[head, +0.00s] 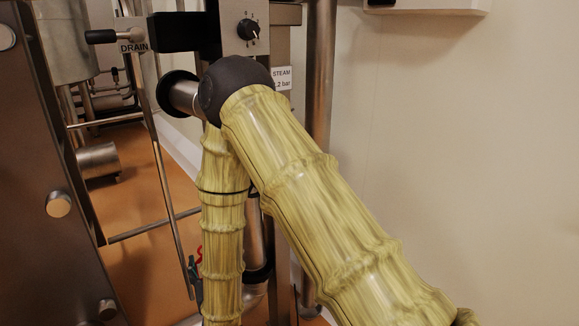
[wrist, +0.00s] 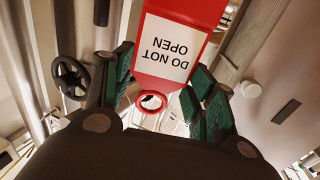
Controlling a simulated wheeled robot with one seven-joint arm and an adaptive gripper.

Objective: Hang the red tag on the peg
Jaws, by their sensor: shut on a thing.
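The red tag (wrist: 197,14) shows large in the wrist view, with a white "DO NOT OPEN" label that reads upside down. Its red ring (wrist: 151,101) points toward my palm. My gripper (wrist: 160,82) has its green-padded fingers on either side of the tag's ring end, shut on it. In the head view my arm hides most of the gripper. Only a bit of red (head: 199,256) and a dark green finger edge show at the arm's left side, low down. I cannot pick out the peg in either view.
A "DRAIN" handle (head: 101,37) and a black dial (head: 248,29) are at the top. A steel pipe (head: 319,70) runs down right of my arm. Steel equipment (head: 60,140) stands at left. A dark handwheel (wrist: 72,77) is left of my fingers.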

